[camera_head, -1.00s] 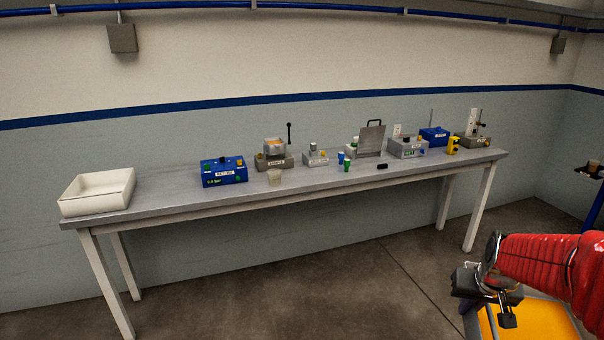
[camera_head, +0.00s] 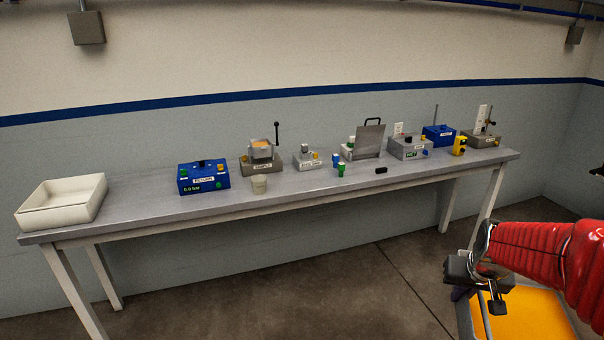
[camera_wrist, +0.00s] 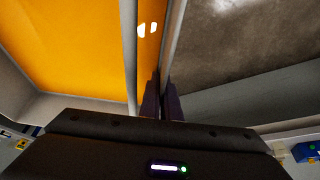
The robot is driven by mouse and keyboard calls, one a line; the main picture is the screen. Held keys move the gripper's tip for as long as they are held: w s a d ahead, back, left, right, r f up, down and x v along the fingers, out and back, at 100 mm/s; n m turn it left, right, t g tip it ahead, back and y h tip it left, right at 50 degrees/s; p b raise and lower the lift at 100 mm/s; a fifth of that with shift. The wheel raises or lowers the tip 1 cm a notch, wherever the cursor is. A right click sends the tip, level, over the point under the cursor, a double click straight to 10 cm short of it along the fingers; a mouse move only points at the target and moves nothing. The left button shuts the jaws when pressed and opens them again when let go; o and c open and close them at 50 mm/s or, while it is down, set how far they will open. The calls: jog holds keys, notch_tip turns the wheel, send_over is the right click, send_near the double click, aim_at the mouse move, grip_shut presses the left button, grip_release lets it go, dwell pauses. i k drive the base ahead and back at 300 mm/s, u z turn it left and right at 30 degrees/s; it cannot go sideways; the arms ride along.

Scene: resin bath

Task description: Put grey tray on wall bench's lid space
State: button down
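The wall bench (camera_head: 330,192) is a long grey table against the wall. An off-white, open, shallow tray (camera_head: 62,218) sits at its left end; no clearly grey tray stands out. A grey plate with a black handle (camera_head: 369,141), perhaps a lid, stands tilted on the bench right of centre. I cannot tell which part is the lid space. My gripper (camera_head: 497,303) hangs in front of the bench at the lower right, well away from it.
Clear bench top lies between the off-white tray and the blue box.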

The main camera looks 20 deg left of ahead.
aim_at(138, 195)
jog(key=u, duration=0.05)
jog(key=i, duration=1.75)
jog(key=u, duration=2.95)
